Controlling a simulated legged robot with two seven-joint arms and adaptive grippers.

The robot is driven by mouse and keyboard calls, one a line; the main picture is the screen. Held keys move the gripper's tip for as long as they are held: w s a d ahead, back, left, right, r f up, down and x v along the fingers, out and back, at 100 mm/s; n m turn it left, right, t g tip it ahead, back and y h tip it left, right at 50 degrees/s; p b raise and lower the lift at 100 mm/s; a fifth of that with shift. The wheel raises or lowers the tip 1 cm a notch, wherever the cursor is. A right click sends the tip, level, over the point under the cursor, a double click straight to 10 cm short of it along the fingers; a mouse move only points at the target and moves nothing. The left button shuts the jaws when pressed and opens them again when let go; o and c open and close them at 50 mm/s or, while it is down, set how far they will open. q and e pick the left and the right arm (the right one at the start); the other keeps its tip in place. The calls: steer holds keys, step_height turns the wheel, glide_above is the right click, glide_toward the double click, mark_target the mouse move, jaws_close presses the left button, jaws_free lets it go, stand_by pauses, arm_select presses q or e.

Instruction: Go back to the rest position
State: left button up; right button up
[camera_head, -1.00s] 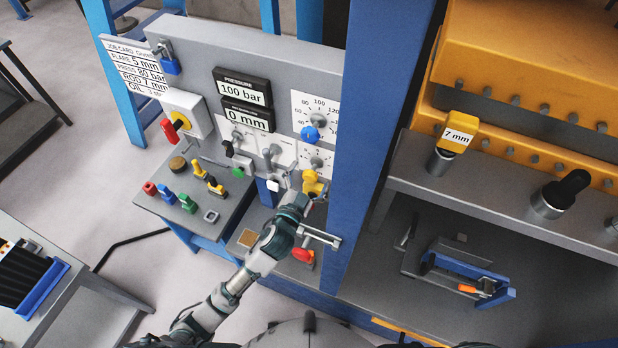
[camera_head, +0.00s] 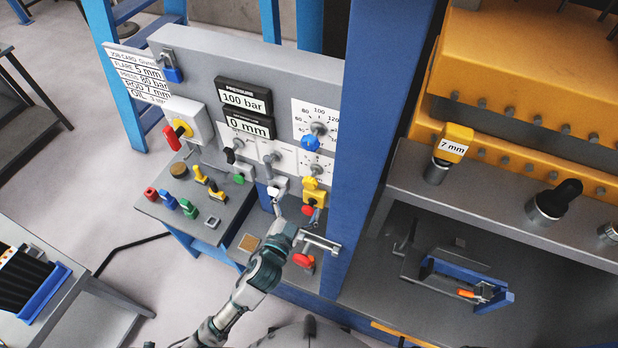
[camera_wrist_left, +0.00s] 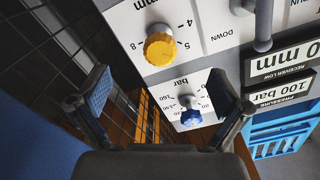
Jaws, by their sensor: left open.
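My left gripper (camera_head: 296,208) is open and empty in front of the lower right of the control panel (camera_head: 245,65). In the left wrist view its two fingers (camera_wrist_left: 160,98) stand wide apart with nothing between them. Beyond them that view shows a yellow knob (camera_wrist_left: 160,46) on a 4-to-8 scale and a blue knob (camera_wrist_left: 190,116) on a bar scale. In the head view the yellow knob (camera_head: 313,190) is just above the gripper and the blue knob (camera_head: 310,143) is higher up. I cannot tell the exact gap to the panel. My right gripper is out of view.
A blue post (camera_head: 368,130) stands right of the panel. A grey shelf (camera_head: 480,205) carries a 7 mm tool (camera_head: 450,147). Open floor (camera_head: 130,280) lies left of my arm.

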arm_select(q)
steer(key=s+a+f+n+g+y, duration=0.3)
steer(key=a+f, duration=0.3)
steer(key=f, duration=0.1)
steer(key=s+a+f+n+g+y, duration=0.3)
steer(key=s+a+f, duration=0.1)
steer(key=a+f, duration=0.25)
steer(key=s+a+f+n+g, duration=0.1)
steer(key=s+a+f+g, duration=0.25)
steer(key=s, duration=0.35)
steer(key=s+a+f+n+g, duration=0.1)
steer(key=s+a+f+g, duration=0.25)
steer(key=s, duration=0.45)
step_height(320, 180, down, 32)
steer(key=s+g+b, duration=0.1)
steer(key=s+b, duration=0.2)
steer(key=s+a+f+g+b, duration=0.1)
steer(key=s+a+f, duration=0.1)
steer(key=s+f, duration=1.3)
steer(key=shift+s+f+m+g+y, duration=0.3)
steer(key=shift+s+f+m+y, duration=0.1)
steer(key=shift+s, duration=0.35)
